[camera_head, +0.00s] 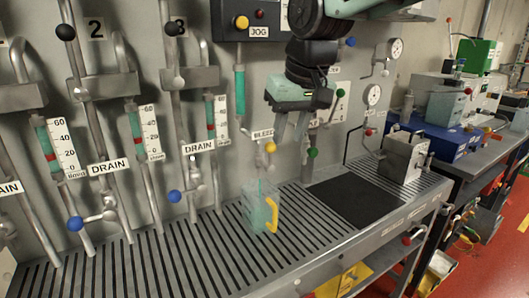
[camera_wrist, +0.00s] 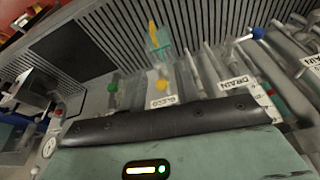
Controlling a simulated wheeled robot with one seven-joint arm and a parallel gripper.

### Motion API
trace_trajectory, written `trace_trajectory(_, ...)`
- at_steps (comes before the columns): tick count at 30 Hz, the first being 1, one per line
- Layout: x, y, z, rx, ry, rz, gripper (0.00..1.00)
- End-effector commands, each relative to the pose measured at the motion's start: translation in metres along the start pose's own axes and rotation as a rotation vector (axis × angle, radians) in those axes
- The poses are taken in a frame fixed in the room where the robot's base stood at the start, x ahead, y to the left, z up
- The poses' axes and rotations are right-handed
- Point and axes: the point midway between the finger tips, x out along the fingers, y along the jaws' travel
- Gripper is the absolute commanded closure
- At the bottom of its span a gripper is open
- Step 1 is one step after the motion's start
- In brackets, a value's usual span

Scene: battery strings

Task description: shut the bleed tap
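The bleed tap has a yellow ball knob (camera_head: 270,147) under the BLEED label (camera_head: 263,134) on the grey panel. The knob also shows in the wrist view (camera_wrist: 161,85). Below it a clear jug (camera_head: 258,215) with a yellow handle stands on the slatted bench, with greenish liquid inside. A thin pale strip shows above the jug; I cannot tell whether it is flowing liquid. My gripper (camera_head: 291,136) hangs just right of and above the yellow knob, fingers apart and nothing seen between them. It appears not to touch the knob.
Drain taps with blue knobs (camera_head: 174,197) stand to the left. A green knob (camera_head: 312,153) on a vertical pipe is close to the right of my gripper. A dark mat (camera_head: 355,203) and a grey metal box (camera_head: 404,158) lie farther right. The bench front is clear.

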Motion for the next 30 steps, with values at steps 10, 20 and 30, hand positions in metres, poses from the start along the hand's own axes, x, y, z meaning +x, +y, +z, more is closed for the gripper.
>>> trace_trajectory(10,-0.026,0.014,-0.070,0.050,0.082,0.060,0.68)
trace_trajectory(20,0.022,0.017,-0.074,0.050,0.079,0.061,0.68)
trace_trajectory(30,0.092,0.022,-0.080,0.051,0.080,0.061,0.68)
